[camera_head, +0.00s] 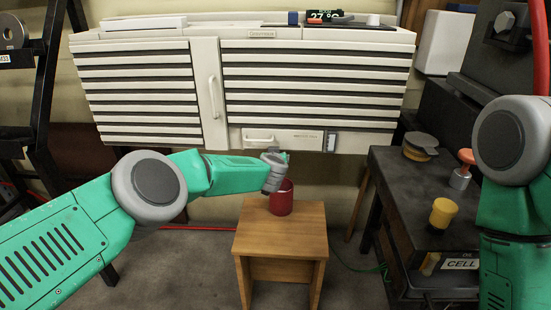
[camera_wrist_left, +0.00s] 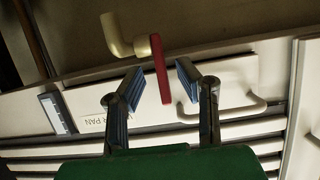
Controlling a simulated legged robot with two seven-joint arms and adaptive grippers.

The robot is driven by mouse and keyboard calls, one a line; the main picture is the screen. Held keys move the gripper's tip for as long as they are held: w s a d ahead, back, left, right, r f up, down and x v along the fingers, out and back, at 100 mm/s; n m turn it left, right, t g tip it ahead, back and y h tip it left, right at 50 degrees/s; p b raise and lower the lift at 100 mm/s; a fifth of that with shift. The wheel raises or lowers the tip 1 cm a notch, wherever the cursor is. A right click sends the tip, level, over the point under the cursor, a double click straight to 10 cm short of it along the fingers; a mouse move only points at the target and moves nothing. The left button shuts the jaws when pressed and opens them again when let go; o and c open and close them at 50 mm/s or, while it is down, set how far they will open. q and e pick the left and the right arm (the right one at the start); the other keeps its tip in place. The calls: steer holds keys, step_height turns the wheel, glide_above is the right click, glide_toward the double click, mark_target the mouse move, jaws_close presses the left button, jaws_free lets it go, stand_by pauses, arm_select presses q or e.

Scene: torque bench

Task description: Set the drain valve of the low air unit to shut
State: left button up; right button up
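The low air unit (camera_head: 310,75) is a large cream louvred cabinet on the wall. In the left wrist view its drain valve shows as a cream elbow pipe (camera_wrist_left: 115,38) with a red lever (camera_wrist_left: 161,68), which lies crosswise to the short pipe stub. My left gripper (camera_head: 273,172) is under the unit's lower edge and hides the valve in the head view. In the left wrist view its two blue-padded fingers (camera_wrist_left: 160,74) are apart, with the red lever between their tips; I see no clear contact. My right gripper is out of view; only my right arm shows.
A red pot (camera_head: 282,200) stands on a wooden stool (camera_head: 281,238) just below my left gripper. The unit's lower panel has a handle (camera_wrist_left: 222,108). A dark bench (camera_head: 410,190) at right bears a yellow-topped piece (camera_head: 443,213) and a red knob (camera_head: 466,156).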

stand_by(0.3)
arm_select(q)
steer(key=v, duration=1.2)
steer(key=shift+f, duration=0.1)
